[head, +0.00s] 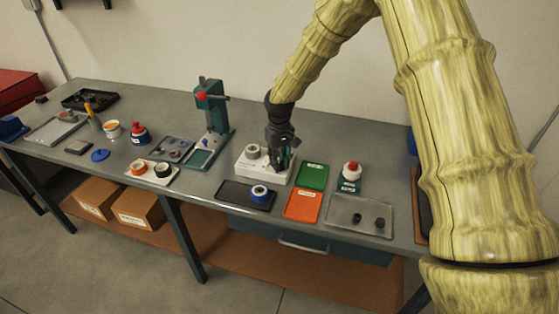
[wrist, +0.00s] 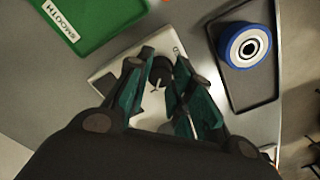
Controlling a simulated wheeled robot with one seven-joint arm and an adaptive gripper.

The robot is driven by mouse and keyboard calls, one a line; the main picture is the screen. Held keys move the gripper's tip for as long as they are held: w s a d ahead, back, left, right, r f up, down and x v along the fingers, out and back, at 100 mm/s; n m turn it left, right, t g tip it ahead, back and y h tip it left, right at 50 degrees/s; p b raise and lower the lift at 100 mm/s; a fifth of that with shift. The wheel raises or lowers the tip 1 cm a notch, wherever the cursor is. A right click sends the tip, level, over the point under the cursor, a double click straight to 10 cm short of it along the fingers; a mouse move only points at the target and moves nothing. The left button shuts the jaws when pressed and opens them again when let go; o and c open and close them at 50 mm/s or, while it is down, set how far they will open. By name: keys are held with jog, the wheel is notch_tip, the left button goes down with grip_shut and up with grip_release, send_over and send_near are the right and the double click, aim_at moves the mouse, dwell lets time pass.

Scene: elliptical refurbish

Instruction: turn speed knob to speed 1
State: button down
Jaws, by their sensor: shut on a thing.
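A white control box (head: 250,170) sits on the grey workbench, with a pale round piece (head: 252,151) on its left part. My gripper (head: 281,165) points down over the right part of the box. In the wrist view the white box (wrist: 112,78) lies beneath my gripper (wrist: 158,100). A dark round speed knob (wrist: 160,72) with a light mark shows between the two green fingers. The fingers are shut on the knob. In the head view the gripper hides the knob, and the speed markings are too small to read.
A green tray (head: 312,177), an orange tray (head: 302,206) and a black tray (head: 234,193) with a blue-and-white roll (head: 260,194) lie close around the box. A green press (head: 212,112) stands to the left. A clear grey tray (head: 345,214) lies at the right.

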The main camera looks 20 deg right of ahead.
jog(key=shift+n, duration=0.3)
jog(key=c, duration=1.2)
grip_release()
jog(key=shift+r, duration=0.1)
notch_tip(320, 180, up, 12)
